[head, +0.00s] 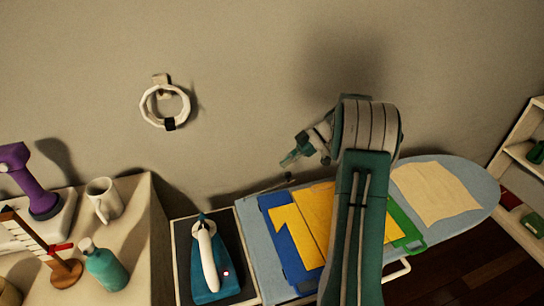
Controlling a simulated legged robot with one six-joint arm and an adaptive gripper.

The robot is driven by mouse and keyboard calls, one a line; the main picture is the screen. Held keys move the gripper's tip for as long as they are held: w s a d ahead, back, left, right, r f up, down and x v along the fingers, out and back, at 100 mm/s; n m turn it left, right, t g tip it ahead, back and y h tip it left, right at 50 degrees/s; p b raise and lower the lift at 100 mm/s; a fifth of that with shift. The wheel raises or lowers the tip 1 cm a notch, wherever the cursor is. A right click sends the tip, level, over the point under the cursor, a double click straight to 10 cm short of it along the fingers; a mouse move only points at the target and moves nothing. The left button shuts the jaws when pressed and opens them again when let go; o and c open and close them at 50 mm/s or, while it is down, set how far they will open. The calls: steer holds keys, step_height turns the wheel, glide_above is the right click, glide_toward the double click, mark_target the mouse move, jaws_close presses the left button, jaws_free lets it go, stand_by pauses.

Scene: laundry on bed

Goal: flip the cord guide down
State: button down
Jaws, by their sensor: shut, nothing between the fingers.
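A thin dark rod that looks like the cord guide (300,184) is at the back left edge of the light blue ironing board (473,190). It appears to lie low and slanted, with a small knob near its middle; its exact pose is too small to tell. My gripper (285,163) is shut and empty, pointing down and left, just above the rod in the picture. I cannot tell whether they touch. A teal iron (209,262) with a white handle rests on the dark pad at the board's left end.
A side table at left holds a mug (104,199), a teal bottle (104,266) and a purple device (31,184). A white ring (165,105) hangs on the wall.

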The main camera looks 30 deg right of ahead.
steer(key=shift+a+r, duration=0.1)
steer(key=shift+a, duration=0.15)
steer(key=shift+w+a+f, duration=0.15)
steer(key=shift+a+f, duration=0.15)
steer(key=shift+a, duration=0.3)
